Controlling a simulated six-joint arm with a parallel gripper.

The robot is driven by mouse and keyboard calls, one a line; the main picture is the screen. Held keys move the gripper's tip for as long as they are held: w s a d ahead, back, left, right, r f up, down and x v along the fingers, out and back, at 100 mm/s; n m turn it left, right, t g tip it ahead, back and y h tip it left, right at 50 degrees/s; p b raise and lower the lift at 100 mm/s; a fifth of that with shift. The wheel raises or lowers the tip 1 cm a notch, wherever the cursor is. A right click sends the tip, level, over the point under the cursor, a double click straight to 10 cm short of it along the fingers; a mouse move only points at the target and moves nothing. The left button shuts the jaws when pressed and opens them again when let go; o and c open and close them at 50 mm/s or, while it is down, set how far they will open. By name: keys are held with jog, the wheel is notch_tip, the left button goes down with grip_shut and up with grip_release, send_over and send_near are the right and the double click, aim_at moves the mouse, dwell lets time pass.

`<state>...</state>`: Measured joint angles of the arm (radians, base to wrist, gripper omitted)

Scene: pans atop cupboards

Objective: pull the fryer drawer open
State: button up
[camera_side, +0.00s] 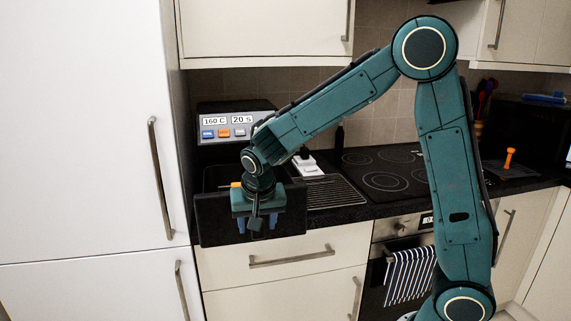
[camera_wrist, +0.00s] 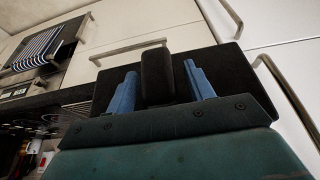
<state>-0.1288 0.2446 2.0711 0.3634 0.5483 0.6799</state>
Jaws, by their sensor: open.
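The black fryer (camera_side: 232,116) stands on the counter against the back wall, its panel showing 160 C and 20 s. Its black drawer front (camera_side: 212,222) stands well forward of the panel, at the counter's front edge, with a dark drawer hollow behind it, so the drawer appears pulled out. My gripper (camera_side: 255,222) is at the drawer front, pointing down. In the wrist view, the dark drawer handle (camera_wrist: 157,80) lies between my two blue fingers, with visible gaps on both sides. The fingers are open. The drawer front (camera_wrist: 222,68) shows behind them.
A tall white cupboard (camera_side: 80,130) with long handles stands close on the left. A wire rack (camera_side: 335,192) and the hob (camera_side: 385,170) lie to the right. A white drawer (camera_side: 290,255) is below, and a striped towel (camera_side: 408,277) hangs on the oven. Wall cupboards (camera_side: 265,30) are above.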

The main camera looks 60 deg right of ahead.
jog(key=v, duration=1.3)
jog(key=shift+r, duration=0.2)
jog(key=shift+s, duration=0.1)
jog(key=s+f+n+t+y, duration=0.1)
jog(key=s+n, duration=0.8)
jog(key=s, duration=1.1)
jog(key=shift+d+f+t+y, duration=0.3)
jog(key=shift+t+y, duration=0.4)
jog(key=shift+y, duration=0.4)
jog(key=shift+s, duration=0.1)
